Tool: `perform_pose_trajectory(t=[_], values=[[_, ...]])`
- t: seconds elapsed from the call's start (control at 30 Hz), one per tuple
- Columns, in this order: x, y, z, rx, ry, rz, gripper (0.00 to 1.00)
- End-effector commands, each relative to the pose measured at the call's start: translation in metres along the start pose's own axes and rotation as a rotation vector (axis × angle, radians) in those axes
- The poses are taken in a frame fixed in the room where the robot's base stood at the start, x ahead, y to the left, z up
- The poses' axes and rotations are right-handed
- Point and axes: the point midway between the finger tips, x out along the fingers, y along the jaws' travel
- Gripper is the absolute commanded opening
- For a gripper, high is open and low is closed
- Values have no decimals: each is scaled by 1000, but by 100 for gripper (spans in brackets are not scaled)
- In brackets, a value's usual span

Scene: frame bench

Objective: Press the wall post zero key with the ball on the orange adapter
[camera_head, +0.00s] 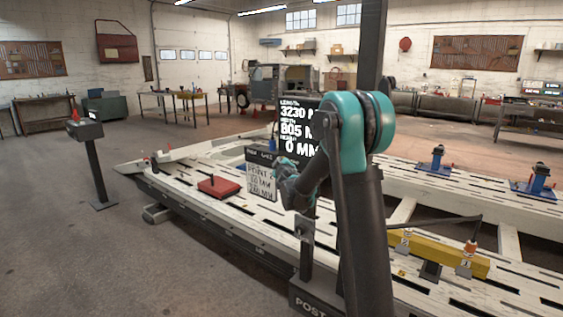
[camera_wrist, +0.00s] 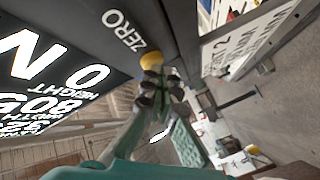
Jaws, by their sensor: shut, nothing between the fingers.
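The display (camera_head: 292,104) on the wall post reads length 3230, a width starting 805, and height 0 MM. Below it, in the wrist view, is a dark panel (camera_wrist: 92,12) with the word ZERO and a round yellow key (camera_wrist: 150,57). My gripper (camera_wrist: 149,72) is shut and empty, its fingertips at the key and partly covering it; whether they touch or push it in I cannot tell. In the head view, a dark jointed arm (camera_head: 448,218) reaches over the yellow beam, its end above a small orange adapter (camera_head: 470,246). The ball is too small to make out.
Blue clamps (camera_head: 435,161) stand on the far rail. A pedestal (camera_head: 94,160) stands on open floor at left.

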Motion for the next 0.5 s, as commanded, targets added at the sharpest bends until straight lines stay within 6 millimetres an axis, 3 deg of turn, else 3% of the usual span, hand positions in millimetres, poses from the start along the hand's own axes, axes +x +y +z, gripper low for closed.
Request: perform_pose_trajectory(t=[0.5], values=[[-13,-9,-9,0,-1,0,0]])
